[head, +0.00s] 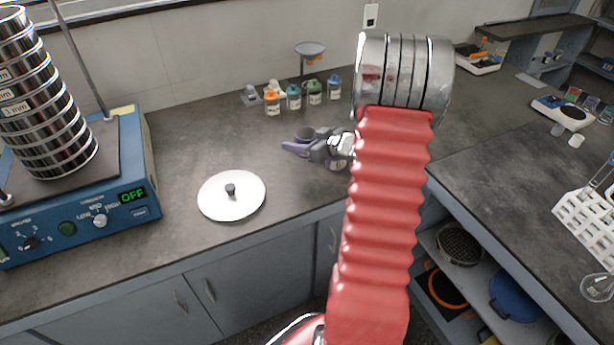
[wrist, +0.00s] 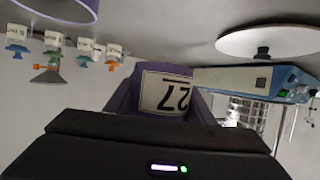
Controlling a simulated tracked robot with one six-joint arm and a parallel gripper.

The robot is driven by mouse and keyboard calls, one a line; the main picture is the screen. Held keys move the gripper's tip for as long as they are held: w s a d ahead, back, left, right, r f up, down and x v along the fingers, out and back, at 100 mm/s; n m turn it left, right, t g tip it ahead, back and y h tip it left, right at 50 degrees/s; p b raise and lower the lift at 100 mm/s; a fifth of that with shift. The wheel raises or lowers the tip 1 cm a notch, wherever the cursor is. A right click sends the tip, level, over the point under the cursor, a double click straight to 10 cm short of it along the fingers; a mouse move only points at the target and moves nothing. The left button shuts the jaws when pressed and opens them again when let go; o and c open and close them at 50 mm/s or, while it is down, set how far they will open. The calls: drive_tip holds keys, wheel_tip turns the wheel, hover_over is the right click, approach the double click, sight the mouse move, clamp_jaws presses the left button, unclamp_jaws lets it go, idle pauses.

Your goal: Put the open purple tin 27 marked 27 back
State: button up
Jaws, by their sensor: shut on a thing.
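The purple tin marked 27 (wrist: 165,92) shows close in front of my gripper in the wrist view, its label upside down in that picture. My gripper (head: 297,146) is shut on the tin, above the bench left of my red arm. In the head view the purple parts at the gripper are small and overlap, so the tin's outline is unclear there.
Several small labelled jars (head: 293,97) stand by the wall, near a funnel stand (head: 310,50). The sieve shaker (head: 90,215) with stacked sieves (head: 45,105) stands left. Bench between lid and jars is clear.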

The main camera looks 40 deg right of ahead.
idle(0.3)
hover_over(300, 171)
drive_tip(key=shift+f, duration=3.15)
drive_tip(key=shift+f, duration=0.1)
drive_tip(key=shift+f, duration=1.8)
drive_tip(key=o, duration=1.1)
drive_tip(key=shift+f, duration=0.1)
